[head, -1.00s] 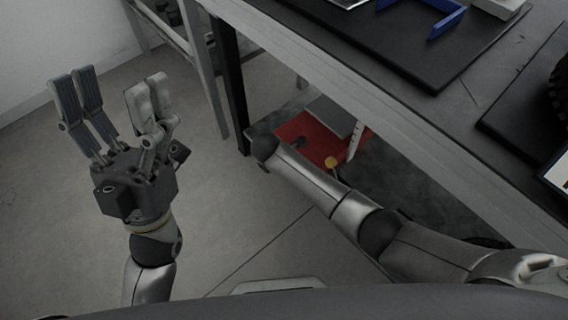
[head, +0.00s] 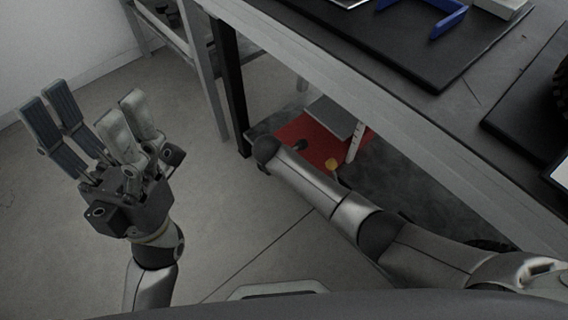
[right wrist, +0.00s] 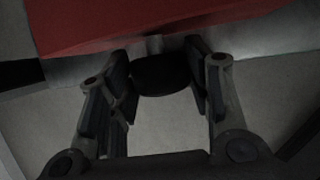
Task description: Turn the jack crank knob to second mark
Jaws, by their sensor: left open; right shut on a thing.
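The red jack (head: 318,137) sits on the lower shelf under the table, partly behind my right arm in the head view. In the right wrist view its red body (right wrist: 140,25) spans the top. A dark round crank knob (right wrist: 160,76) hangs on a short stem below it. My right gripper (right wrist: 166,85) has one finger on each side of the knob and is shut on it. The knob's marks cannot be made out. In the head view my right gripper is hidden beyond the wrist. My left gripper (head: 90,120) is open and empty, fingers up, over the floor at left.
The table edge (head: 400,125) runs diagonally above my right arm. A black mat (head: 400,60) with a blue bracket (head: 440,22) lies on the tabletop. A dark table leg (head: 233,90) stands left of the jack. The floor at left is clear.

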